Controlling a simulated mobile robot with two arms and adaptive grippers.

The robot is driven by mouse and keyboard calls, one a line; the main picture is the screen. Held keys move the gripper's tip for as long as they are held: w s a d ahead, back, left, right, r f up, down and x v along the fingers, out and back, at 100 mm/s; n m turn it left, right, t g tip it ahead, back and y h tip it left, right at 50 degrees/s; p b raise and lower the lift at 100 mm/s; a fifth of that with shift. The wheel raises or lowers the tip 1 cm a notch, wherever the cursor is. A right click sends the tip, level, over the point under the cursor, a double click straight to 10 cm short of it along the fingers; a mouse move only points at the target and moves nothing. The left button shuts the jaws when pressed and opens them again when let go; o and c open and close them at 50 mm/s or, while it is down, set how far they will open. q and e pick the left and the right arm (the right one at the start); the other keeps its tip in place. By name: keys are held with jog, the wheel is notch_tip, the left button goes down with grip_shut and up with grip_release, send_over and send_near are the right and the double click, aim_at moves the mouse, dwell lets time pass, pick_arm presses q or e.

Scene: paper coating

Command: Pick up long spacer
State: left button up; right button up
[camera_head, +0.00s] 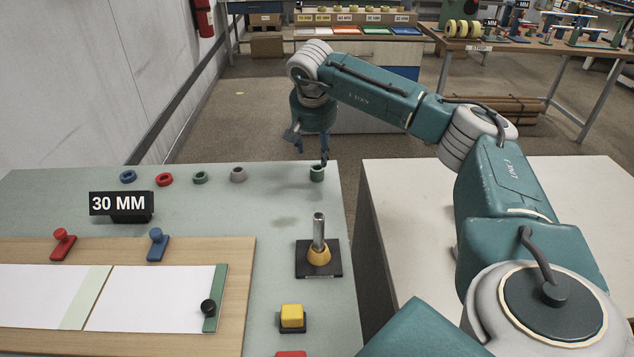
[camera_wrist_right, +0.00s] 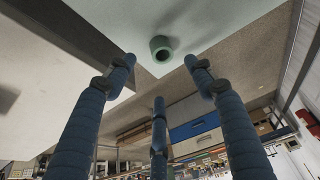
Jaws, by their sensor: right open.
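A green hollow spacer (camera_head: 317,173) stands upright near the far right corner of the green-grey table; it looks taller than the ring spacers to its left, and I take it for the long spacer. My right gripper (camera_head: 310,147) is open above and beside it, fingers pointing down. In the right wrist view the same spacer (camera_wrist_right: 161,48) shows beyond the spread fingertips (camera_wrist_right: 160,75), with nothing between the fingers. Whether a finger touches the spacer cannot be told. My left gripper is not in view.
Short ring spacers in blue (camera_head: 128,177), red (camera_head: 165,180), green (camera_head: 200,177) and grey (camera_head: 238,174) line the far edge. A 30 MM sign (camera_head: 120,206), a post on a black base (camera_head: 318,262) and a yellow block (camera_head: 292,316) stand nearer. A gap separates the white table (camera_head: 395,215).

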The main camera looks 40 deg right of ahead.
aim_at(317, 166)
jog(key=p+x, duration=0.1)
jog(key=x, duration=0.4)
jog(key=shift+d+f, duration=0.1)
jog(key=shift+f, duration=0.15)
jog(key=shift+w+d+f, duration=0.1)
jog(key=shift+w+f, duration=0.15)
jog(key=shift+f, duration=0.3)
jog(key=p+x, duration=0.1)
jog(key=x, duration=0.3)
jog(key=shift+w+f, duration=0.1)
jog(key=shift+w, duration=0.1)
jog(key=c, duration=1.2)
